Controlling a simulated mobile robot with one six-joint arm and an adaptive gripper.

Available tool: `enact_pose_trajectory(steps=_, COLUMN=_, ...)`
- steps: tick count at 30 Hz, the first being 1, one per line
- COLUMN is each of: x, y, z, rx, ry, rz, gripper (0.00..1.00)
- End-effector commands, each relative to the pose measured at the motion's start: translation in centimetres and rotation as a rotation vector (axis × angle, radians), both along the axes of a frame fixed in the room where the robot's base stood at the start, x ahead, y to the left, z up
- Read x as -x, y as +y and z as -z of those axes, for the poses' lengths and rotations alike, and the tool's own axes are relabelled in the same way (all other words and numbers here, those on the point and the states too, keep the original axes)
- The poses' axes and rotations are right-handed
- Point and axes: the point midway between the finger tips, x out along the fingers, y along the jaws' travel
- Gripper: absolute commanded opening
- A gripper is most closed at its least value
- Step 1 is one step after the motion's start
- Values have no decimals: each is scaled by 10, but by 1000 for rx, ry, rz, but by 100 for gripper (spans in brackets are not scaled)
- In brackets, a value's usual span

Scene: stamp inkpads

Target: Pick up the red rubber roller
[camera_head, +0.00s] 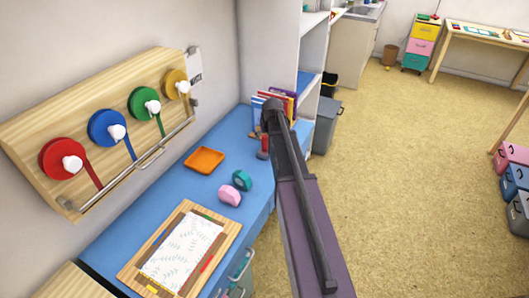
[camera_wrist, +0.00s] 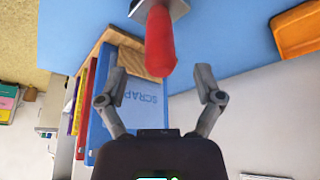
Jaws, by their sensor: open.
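The red roller (camera_wrist: 160,42) is in the top middle of the wrist view, its rounded red end toward my gripper and a grey block-like part at its far end. My gripper (camera_wrist: 160,78) is open, with one finger on each side of the roller's near end. I see no finger touching it, and depth between them is hard to judge. In the head view a small red part of the roller (camera_head: 264,144) shows on the blue counter, below the dark end of my arm. My fingers are hard to make out there.
Books (camera_wrist: 128,98) in a wooden holder (camera_wrist: 116,42) stand close beside my left-hand finger in the wrist view. An orange tray (camera_head: 204,160), a teal tape roll (camera_head: 242,180) and a pink object (camera_head: 229,196) lie on the blue counter (camera_head: 150,208). A white shelf (camera_head: 312,50) rises behind.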

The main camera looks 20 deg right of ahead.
Motion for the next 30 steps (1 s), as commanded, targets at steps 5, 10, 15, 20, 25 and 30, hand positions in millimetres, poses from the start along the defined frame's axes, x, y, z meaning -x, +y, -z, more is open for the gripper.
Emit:
enact_pose_trajectory(steps=5, x=-7, y=-1, z=18, rx=0, ry=0, rz=0, gripper=85)
enact_pose_trajectory(steps=10, x=-10, y=-1, z=26, rx=0, ry=0, rz=0, gripper=85)
enact_pose_trajectory(steps=15, x=-11, y=-2, z=27, rx=0, ry=0, rz=0, gripper=85)
enact_pose_trajectory(steps=20, x=-11, y=-2, z=27, rx=0, ry=0, rz=0, gripper=85)
enact_pose_trajectory(steps=25, x=-11, y=-2, z=27, rx=0, ry=0, rz=0, gripper=85)
enact_pose_trajectory(steps=30, x=-11, y=-2, z=27, rx=0, ry=0, rz=0, gripper=85)
